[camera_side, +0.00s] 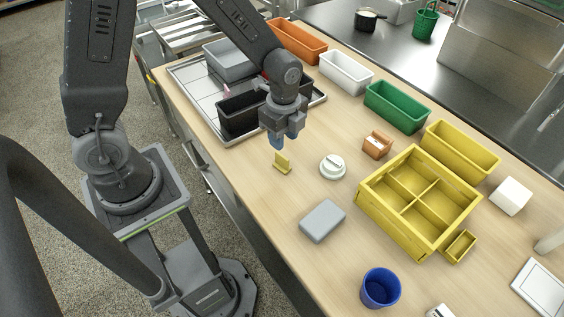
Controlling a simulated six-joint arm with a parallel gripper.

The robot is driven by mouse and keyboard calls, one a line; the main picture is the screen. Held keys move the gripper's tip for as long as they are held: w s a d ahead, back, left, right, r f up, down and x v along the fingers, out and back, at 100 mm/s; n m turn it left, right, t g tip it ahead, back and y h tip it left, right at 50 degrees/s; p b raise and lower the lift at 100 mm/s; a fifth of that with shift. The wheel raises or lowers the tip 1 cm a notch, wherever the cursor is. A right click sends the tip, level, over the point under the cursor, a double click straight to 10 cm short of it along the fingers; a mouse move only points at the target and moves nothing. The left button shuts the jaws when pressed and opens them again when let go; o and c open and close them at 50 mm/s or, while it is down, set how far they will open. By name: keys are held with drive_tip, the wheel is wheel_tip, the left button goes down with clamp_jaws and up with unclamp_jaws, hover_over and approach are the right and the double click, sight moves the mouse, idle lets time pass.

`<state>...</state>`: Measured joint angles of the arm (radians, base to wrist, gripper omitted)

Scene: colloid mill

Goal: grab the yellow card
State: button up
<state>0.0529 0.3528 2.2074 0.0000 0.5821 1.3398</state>
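The yellow card (282,160) is a small upright yellow piece that seems to stand on a little yellow base on the wooden table, near its left edge. My gripper (278,143) points down just above and slightly left of the card in the picture. Its blue-tipped fingers look apart from the card, with a small gap. The fingers are small and partly overlap in this view, so I cannot tell how far open they are.
A white round lidded item (332,166) is right of the card, with an orange-brown holder (377,145) beyond it. A grey box (323,221) lies nearer. A yellow divided crate (373,207) is further right. A black bin (238,122) stands left on a metal tray (193,96).

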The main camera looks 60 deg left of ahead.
sight(282, 156)
wheel_tip(282, 156, down, 8)
drive_tip(key=shift+s+r, duration=0.15)
drive_tip(key=shift+r, duration=0.05)
idle(0.3)
clamp_jaws()
